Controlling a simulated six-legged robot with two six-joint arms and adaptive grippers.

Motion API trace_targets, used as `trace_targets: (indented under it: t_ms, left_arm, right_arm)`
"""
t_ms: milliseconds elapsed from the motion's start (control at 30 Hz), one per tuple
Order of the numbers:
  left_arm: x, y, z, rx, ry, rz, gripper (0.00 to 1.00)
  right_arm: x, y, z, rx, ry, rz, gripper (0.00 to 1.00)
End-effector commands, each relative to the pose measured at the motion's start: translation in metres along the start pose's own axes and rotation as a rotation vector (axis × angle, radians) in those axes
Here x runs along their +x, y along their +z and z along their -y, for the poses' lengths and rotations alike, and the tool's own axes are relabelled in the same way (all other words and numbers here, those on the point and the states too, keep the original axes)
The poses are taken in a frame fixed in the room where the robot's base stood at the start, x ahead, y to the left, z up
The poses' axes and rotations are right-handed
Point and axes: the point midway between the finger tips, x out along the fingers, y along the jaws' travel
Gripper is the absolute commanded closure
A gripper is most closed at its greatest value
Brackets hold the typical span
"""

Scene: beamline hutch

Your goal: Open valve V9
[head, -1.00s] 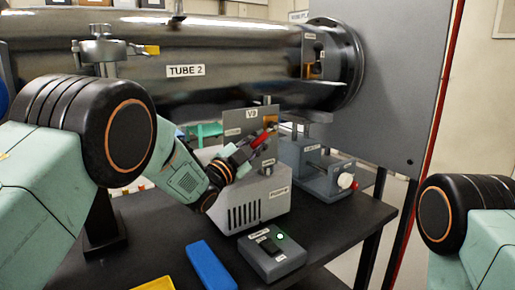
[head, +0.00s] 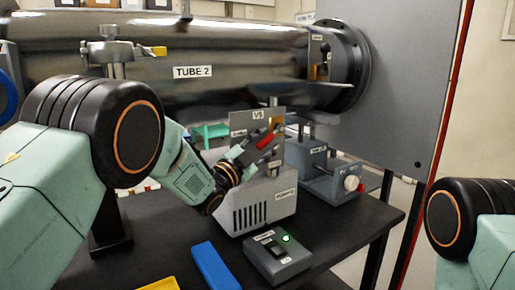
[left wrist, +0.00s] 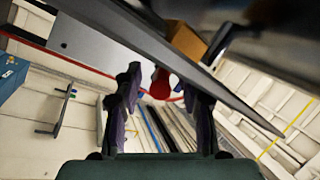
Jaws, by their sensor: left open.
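Valve V9 carries a grey plate (head: 241,121) labelled V9, standing behind a grey vented box (head: 262,205) on the dark table. A brass-coloured block (head: 278,119) sits at the plate's right, and it also shows in the left wrist view (left wrist: 187,40). A red handle (head: 265,141) is in front of the plate. My left gripper (head: 263,146) is open at the handle. In the left wrist view the red rounded end (left wrist: 160,84) lies between the two spread fingers (left wrist: 160,88); contact cannot be told. My right gripper is out of view.
A long metal tube (head: 230,55) labelled TUBE 2 runs behind. A grey device with a white knob (head: 352,183) stands to the right. A switch box with a green light (head: 278,262), a blue block (head: 213,266) and a yellow piece (head: 160,284) lie in front.

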Motion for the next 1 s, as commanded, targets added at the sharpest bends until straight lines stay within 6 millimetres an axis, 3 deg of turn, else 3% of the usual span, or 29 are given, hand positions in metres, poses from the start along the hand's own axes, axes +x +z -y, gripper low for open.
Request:
trace_targets:
  t_ms: [167,700,1000]
  left_arm:
    - [-0.017,0.001,0.000,-0.002,0.000,0.002,0.60]
    - [-0.103,0.000,0.002,-0.001,-0.003,0.001,0.60]
    - [-0.119,-0.001,0.002,0.001,-0.003,-0.002,0.60]
  right_arm:
    - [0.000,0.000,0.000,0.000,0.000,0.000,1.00]
    - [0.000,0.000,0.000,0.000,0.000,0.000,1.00]
    - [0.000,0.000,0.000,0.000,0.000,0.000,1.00]
